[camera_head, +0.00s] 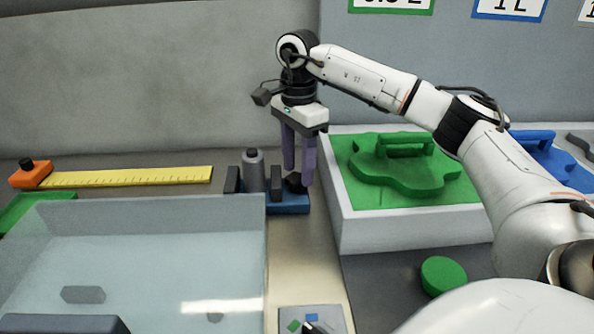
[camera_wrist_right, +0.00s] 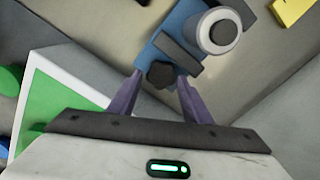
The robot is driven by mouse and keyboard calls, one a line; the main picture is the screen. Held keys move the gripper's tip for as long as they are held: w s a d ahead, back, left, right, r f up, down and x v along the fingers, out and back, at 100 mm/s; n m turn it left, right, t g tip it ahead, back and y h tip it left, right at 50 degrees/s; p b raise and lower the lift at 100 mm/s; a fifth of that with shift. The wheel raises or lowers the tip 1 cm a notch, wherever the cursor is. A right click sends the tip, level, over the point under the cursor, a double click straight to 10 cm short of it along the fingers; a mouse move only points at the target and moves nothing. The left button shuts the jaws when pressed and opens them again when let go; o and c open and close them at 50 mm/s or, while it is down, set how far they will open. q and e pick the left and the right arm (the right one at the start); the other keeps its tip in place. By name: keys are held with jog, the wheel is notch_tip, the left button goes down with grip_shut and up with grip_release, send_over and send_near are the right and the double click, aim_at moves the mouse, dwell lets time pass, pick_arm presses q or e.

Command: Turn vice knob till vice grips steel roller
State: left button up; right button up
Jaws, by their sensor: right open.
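The small vice has a blue base (camera_head: 290,203), dark upright jaws and a black knob (camera_head: 295,183) on its right side. The grey steel roller (camera_head: 253,168) stands upright between the jaws, with a dark top. A narrow gap shows between the roller and the right jaw (camera_head: 276,180). My right gripper (camera_head: 299,176) points down with its purple fingers open at the knob. In the right wrist view the knob (camera_wrist_right: 160,75) lies between the fingertips (camera_wrist_right: 159,73), and clear contact cannot be told. The roller (camera_wrist_right: 220,32) is seen from above there. My left gripper is not in view.
A white box with a green inset (camera_head: 336,200) stands close to the right of the vice. A clear-walled bin (camera_head: 150,215) stands in front to the left. A yellow ruler (camera_head: 130,177) lies left of the vice. A green disc (camera_head: 443,276) lies in front of the white box.

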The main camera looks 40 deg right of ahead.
jog(key=shift+w+f, duration=0.1)
jog(key=shift+f, duration=0.65)
jog(key=c, duration=0.8)
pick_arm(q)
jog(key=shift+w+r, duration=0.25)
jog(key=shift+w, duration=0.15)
pick_arm(e)
jog(key=shift+r, duration=0.1)
